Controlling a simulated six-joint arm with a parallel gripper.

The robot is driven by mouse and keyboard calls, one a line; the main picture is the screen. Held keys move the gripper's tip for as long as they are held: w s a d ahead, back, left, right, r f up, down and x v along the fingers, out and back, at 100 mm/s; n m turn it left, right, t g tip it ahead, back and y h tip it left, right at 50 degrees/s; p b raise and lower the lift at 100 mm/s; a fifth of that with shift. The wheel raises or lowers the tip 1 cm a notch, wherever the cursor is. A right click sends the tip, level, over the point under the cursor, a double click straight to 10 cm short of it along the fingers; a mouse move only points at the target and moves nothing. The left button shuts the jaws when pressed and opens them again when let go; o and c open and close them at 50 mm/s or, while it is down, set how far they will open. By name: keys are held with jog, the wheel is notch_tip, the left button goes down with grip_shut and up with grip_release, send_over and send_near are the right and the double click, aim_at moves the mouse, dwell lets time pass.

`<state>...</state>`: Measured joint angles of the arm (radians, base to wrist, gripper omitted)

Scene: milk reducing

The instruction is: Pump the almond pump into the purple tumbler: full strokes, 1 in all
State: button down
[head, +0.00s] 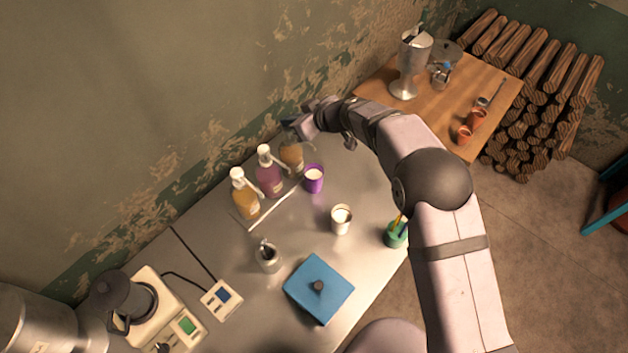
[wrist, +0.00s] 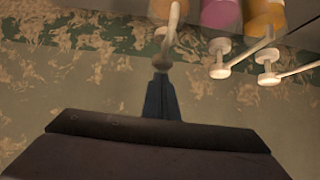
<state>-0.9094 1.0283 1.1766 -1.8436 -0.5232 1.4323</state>
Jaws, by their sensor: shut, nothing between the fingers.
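Three pump bottles stand in a row by the wall: an amber one (head: 246,203), a magenta one (head: 269,180) and a brown-orange one (head: 292,158). Their labels are too small to read, so I cannot tell which is almond. The purple tumbler (head: 313,181) stands upright beside the brown-orange bottle, with white contents. My gripper (head: 292,124) is over the brown-orange bottle, hiding its pump head in the head view. In the wrist view my shut gripper (wrist: 160,76) is at that bottle's pale pump head (wrist: 165,57); I cannot tell whether they touch.
A cup with white contents (head: 341,219), a small metal pitcher (head: 267,256), a blue lidded box (head: 319,288) and a green holder (head: 395,235) stand on the metal counter (head: 225,265). A pale strip (head: 275,207) runs in front of the bottles.

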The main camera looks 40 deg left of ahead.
jog(key=shift+d+f+b, duration=0.15)
jog(key=shift+f+b, duration=0.15)
jog(key=shift+f, duration=0.95)
jog(key=shift+s+r, duration=0.1)
jog(key=shift+r+p, duration=1.35)
jog(key=shift+r, duration=0.15)
jog(key=shift+r, duration=2.95)
